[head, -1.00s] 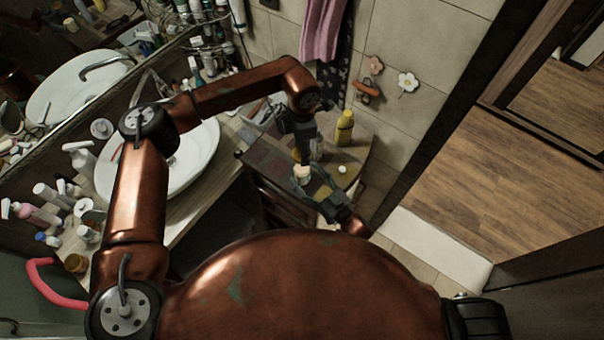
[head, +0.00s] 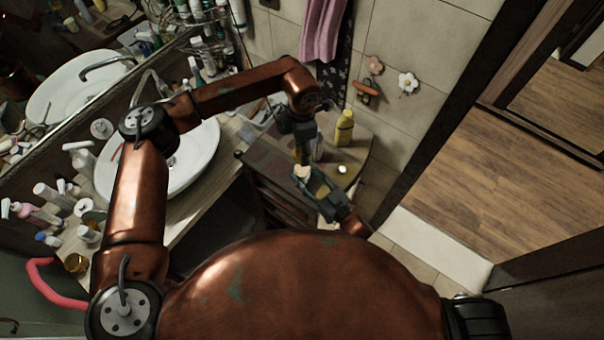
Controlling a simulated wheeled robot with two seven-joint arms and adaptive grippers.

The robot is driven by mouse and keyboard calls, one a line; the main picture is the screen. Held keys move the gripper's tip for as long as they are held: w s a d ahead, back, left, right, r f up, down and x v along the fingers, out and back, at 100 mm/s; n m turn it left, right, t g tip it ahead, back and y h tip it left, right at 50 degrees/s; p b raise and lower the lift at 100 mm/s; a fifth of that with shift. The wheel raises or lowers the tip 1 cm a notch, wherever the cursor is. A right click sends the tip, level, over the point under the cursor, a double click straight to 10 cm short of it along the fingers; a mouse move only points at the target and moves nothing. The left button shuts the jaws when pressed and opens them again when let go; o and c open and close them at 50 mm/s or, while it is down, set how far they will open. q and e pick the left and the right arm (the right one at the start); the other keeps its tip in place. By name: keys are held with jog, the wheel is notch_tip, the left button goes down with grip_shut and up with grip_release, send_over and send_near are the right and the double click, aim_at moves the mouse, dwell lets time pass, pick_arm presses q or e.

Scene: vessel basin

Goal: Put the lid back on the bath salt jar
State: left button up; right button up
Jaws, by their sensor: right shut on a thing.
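My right gripper (head: 308,182) is low at the front of the wooden corner top, shut on a small whitish thing (head: 301,171). It is too small to tell whether this is the bath salt jar or its lid. My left gripper (head: 303,150) points down just above the whitish thing, almost touching it in the picture. Its fingers are dark and partly merge with things behind, so I cannot tell whether they are open or shut. A small round white thing (head: 342,169) lies on the corner top to the right; I cannot tell what it is.
A yellow bottle (head: 344,127) stands at the back of the corner top (head: 352,150). The white basin (head: 190,165) is to the left, with several bottles along the counter. The tiled wall is close behind; open wooden floor lies right.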

grip_shut()
pick_arm(q)
send_over(302, 173)
jog(key=w, duration=0.2)
jog(key=shift+w+f, duration=0.2)
jog(key=shift+f, duration=2.35)
jog(key=shift+f, duration=0.1)
jog(key=shift+f, duration=0.75)
jog(key=shift+f, duration=0.6)
